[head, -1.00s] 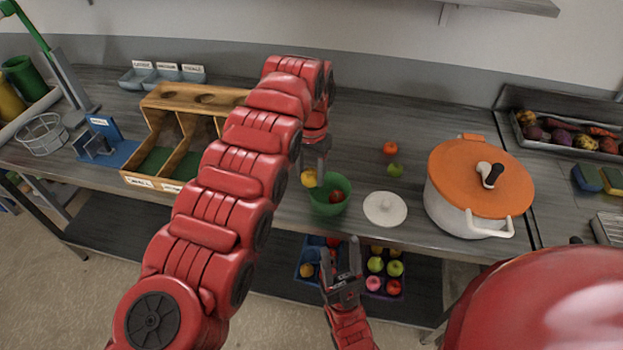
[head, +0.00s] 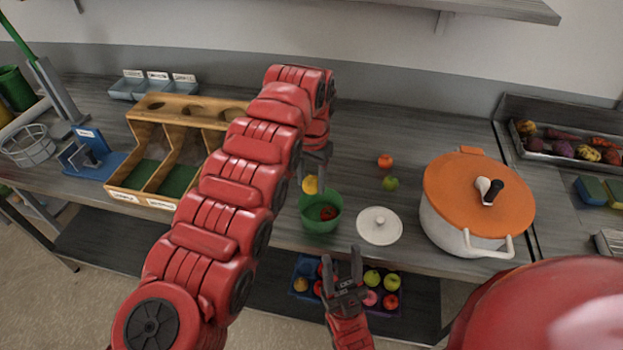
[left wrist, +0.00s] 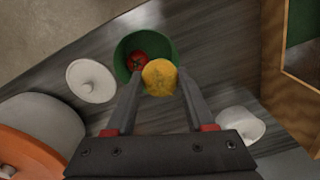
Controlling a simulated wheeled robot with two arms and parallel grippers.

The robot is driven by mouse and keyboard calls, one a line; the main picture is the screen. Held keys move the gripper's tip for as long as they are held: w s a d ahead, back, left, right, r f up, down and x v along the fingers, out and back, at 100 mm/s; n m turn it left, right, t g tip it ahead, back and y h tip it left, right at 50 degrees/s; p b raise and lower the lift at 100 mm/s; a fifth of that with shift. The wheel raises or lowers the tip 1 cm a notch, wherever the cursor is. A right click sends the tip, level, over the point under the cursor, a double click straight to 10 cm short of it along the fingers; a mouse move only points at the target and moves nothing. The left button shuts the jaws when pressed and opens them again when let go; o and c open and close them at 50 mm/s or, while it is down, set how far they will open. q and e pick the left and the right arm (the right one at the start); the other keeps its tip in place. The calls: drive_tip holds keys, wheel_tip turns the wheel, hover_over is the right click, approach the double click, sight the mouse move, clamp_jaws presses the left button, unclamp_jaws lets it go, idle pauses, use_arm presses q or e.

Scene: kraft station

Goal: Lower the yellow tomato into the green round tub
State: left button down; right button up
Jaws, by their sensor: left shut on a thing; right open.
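The yellow tomato (left wrist: 160,77) is between the fingertips of my left gripper (left wrist: 160,84), which is shut on it. In the head view the tomato (head: 310,185) shows at the far rim of the green round tub (head: 320,220). In the left wrist view it overlaps the edge of the tub (left wrist: 128,44); I cannot tell its exact height above the rim. A red tomato (left wrist: 138,62) lies inside the tub and also shows in the head view (head: 327,213). My right gripper (head: 343,262) is open and empty, in front of the table edge.
A white lid (head: 379,226) lies right of the tub. A white pot (head: 455,228) with an orange lid stands further right. A red tomato (head: 385,161) and a green one (head: 390,183) lie behind the white lid. A wooden divided box (head: 150,200) is on the left.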

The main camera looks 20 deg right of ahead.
use_arm(q)
drive_tip(key=shift+f, duration=0.1)
drive_tip(key=shift+f+b, duration=1)
drive_tip(key=shift+f, duration=0.4)
drive_tip(key=shift+f+b, duration=0.65)
drive_tip(key=shift+f, duration=0.65)
drive_tip(key=shift+s, duration=0.1)
drive_tip(key=shift+f, duration=0.1)
drive_tip(key=shift+c, duration=0.9)
unclamp_jaws()
